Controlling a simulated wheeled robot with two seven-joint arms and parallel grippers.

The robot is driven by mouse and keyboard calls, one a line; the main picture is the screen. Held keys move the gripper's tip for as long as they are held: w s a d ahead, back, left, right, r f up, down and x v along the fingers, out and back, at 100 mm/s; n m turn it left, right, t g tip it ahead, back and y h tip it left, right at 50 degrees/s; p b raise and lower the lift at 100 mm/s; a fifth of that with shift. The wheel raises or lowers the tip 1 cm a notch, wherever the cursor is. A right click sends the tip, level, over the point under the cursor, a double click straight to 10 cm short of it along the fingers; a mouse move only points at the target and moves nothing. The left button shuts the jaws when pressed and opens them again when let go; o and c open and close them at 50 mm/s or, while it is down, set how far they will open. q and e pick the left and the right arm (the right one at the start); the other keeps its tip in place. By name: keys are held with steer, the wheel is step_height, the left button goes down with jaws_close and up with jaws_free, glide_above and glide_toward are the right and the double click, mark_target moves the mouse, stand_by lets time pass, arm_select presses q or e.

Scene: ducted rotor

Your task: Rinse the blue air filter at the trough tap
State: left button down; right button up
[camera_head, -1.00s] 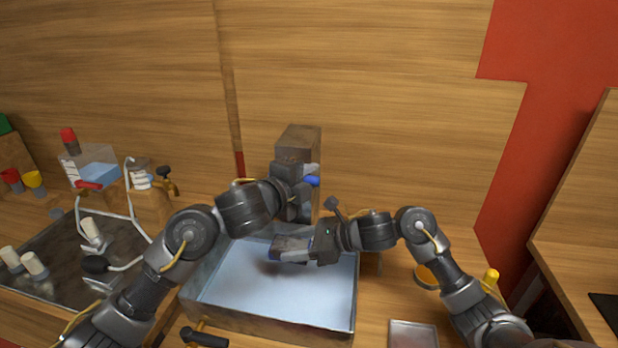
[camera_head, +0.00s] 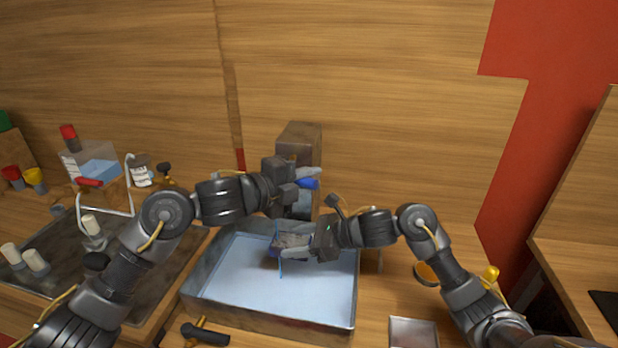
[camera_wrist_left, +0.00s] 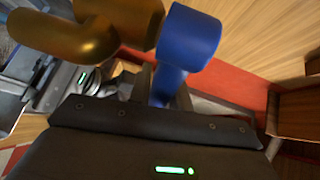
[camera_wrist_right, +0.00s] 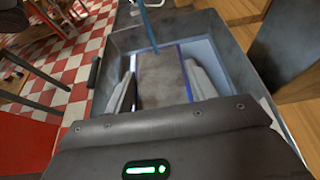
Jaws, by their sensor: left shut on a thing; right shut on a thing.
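The air filter (camera_head: 288,240) has a dirty grey face and blue edges. My right gripper (camera_head: 305,247) is shut on it and holds it over the trough (camera_head: 265,322). In the right wrist view the filter (camera_wrist_right: 163,80) sits between the two fingers. The tap has a brass body (camera_wrist_left: 85,35) and a blue handle (camera_wrist_left: 188,38) in the left wrist view. My left gripper (camera_head: 308,175) is shut on this blue handle (camera_head: 309,184). A thin blue water stream (camera_wrist_right: 148,25) comes down at the filter; it also shows in the head view (camera_head: 281,262).
A brown block (camera_head: 299,140) stands behind the trough against the wooden wall. A dark sink area with white cups (camera_head: 36,262) is at the left. A black-handled tool (camera_head: 205,334) lies at the trough's front left, and a metal tray (camera_head: 413,332) at its front right.

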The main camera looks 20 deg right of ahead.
arm_select(q)
steer(key=c, duration=1.3)
jaws_free()
steer(key=shift+a, duration=0.1)
steer(key=v, duration=1.2)
